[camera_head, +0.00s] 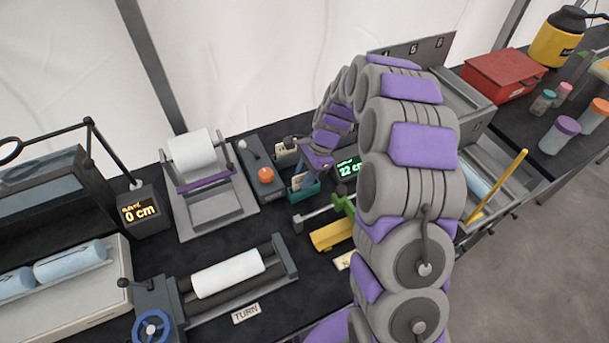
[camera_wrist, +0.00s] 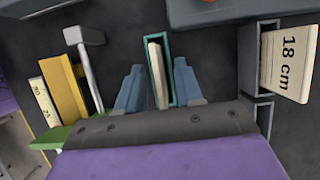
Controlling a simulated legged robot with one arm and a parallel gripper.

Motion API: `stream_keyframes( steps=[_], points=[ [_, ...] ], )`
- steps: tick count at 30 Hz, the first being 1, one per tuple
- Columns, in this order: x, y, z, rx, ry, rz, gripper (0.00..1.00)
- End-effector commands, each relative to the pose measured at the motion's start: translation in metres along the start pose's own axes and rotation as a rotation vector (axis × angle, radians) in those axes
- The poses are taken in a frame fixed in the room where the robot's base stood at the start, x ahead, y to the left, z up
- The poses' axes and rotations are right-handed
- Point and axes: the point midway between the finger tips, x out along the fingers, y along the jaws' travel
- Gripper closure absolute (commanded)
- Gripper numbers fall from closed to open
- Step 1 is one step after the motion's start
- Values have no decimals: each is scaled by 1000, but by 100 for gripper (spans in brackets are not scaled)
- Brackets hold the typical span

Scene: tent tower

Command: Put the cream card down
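A cream card (camera_wrist: 155,72) stands on edge inside a narrow teal holder (camera_wrist: 169,50) in the wrist view. My gripper (camera_wrist: 158,72) is open, its two blue-grey fingers apart on either side of the holder and card. No finger visibly touches the card. In the head view the teal holder (camera_head: 306,194) sits on the dark bench just below my purple wrist, with the cream card (camera_head: 298,181) showing in it. Another cream card (camera_wrist: 288,62), marked 18 cm, stands in a grey slotted rack on the right of the wrist view.
A yellow block (camera_wrist: 65,85) and a grey hammer-shaped tool (camera_wrist: 88,65) lie left of the holder. A grey box with an orange knob (camera_head: 265,175) stands behind it. A green-lit display (camera_head: 348,168) is close on the right. A roller stand (camera_head: 228,273) is in front left.

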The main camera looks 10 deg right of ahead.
Motion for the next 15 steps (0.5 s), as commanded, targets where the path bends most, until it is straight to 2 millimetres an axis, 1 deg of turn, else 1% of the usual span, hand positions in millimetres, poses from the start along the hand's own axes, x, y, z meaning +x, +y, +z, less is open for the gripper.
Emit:
stream_keyframes(
  steps=[6,8,11,15],
  points=[
    [0,0,0,0,0,0,64],
    [-3,0,1,0,0,-1,64],
    [-15,0,1,0,0,-1,64],
    [-42,-1,1,1,2,-5,64]
  ],
)
